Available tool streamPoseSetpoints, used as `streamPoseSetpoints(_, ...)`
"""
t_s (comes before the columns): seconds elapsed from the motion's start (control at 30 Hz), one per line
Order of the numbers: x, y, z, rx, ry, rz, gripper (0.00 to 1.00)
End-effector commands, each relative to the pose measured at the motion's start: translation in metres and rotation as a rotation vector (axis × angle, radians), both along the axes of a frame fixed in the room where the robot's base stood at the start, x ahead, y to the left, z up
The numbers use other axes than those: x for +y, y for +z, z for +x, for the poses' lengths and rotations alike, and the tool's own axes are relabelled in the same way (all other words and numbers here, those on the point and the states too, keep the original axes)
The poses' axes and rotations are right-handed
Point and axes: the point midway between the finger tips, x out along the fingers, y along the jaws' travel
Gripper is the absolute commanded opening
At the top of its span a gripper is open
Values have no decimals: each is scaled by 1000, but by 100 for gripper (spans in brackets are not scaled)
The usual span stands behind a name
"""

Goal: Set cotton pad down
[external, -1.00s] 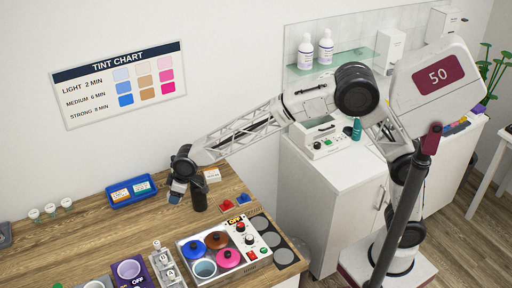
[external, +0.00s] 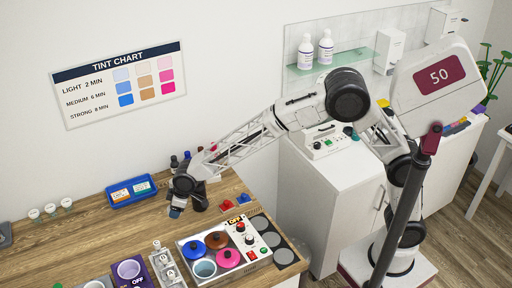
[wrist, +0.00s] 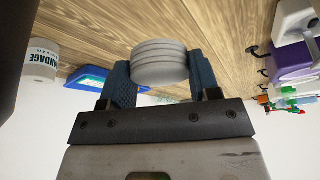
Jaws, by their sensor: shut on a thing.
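The cotton pad (wrist: 160,62) shows in the wrist view as a pale grey, round, ridged piece, like several thin discs stacked. My gripper (wrist: 159,74) is shut on it, with one blue finger on each side. In the external view my gripper (external: 176,211) points down low over the wooden table, behind the cooker with coloured lids. There the pad itself is too small and covered to make out. I cannot tell whether it touches the table.
A blue tray (external: 132,200) with small packs lies to the left. A cooker (external: 191,263) with pots stands in front. Small dark bottles (external: 174,162) stand behind my arm. A bandage roll (wrist: 40,64) shows in the wrist view. Bare wood (external: 95,230) lies left of my gripper.

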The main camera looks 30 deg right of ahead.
Motion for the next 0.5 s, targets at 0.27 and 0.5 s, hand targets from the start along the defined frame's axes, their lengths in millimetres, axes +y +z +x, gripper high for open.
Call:
streamPoseSetpoints(0.27, 0, -25, 0, 0, -1, 0, 35)
streamPoseSetpoints(0.5, 0, -25, 0, 0, -1, 0, 35)
